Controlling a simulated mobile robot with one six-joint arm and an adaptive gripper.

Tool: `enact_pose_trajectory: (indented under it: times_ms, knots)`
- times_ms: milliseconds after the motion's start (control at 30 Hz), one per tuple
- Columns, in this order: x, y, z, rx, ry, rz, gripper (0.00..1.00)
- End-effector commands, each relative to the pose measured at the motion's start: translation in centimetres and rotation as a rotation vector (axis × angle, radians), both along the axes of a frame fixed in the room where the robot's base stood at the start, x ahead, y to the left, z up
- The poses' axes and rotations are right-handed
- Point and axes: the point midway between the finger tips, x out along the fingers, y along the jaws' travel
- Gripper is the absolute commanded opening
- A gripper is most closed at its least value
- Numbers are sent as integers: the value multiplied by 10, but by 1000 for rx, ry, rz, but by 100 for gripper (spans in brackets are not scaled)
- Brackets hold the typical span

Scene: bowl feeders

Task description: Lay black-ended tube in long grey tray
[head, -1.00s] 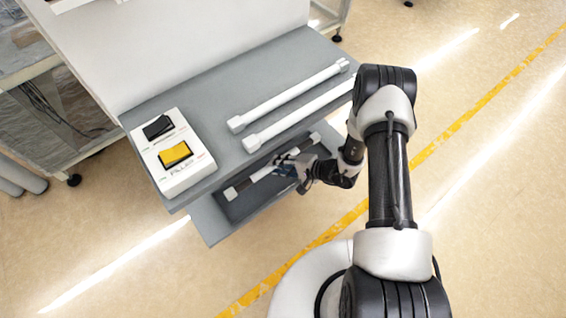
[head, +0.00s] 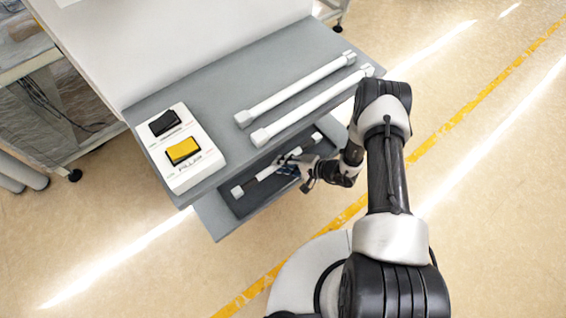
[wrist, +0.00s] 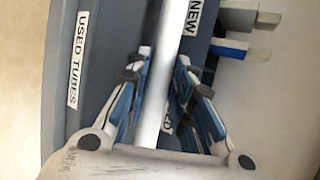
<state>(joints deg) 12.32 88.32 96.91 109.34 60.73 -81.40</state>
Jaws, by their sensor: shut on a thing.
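My gripper (head: 291,167) is shut on a white tube (head: 266,173) at the lower level of the bench. The tube lies lengthwise over a long dark grey tray (head: 236,209); I cannot tell whether it touches the tray floor. It shows dark stretches near its pale end tips, though the end colour is hard to make out. In the wrist view the tube (wrist: 160,95) runs between the two fingers, beside a grey wall labelled "USED TUBES" (wrist: 77,60). The fingers hide part of the tube.
Two white tubes (head: 295,90) (head: 312,106) lie parallel on the upper grey bench top (head: 225,92). A white switch box (head: 190,172) with black and yellow rockers stands at its left end. The bench edge overhangs the lower tray. A "NEW" label (wrist: 193,17) shows in the wrist view. The floor at right is clear.

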Motion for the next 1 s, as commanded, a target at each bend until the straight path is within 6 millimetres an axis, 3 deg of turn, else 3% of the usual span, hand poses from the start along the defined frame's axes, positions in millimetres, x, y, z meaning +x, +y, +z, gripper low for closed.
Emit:
enact_pose_trajectory:
  times_ms: [167,200,500,833,1000]
  knots:
    - [0,0,0,1,-1,0,0]
    - [0,0,0,1,-1,0,24]
    - [0,0,0,0,0,0,44]
    - [0,-1,1,0,0,-1,45]
    - [-6,-15,10,0,0,-4,45]
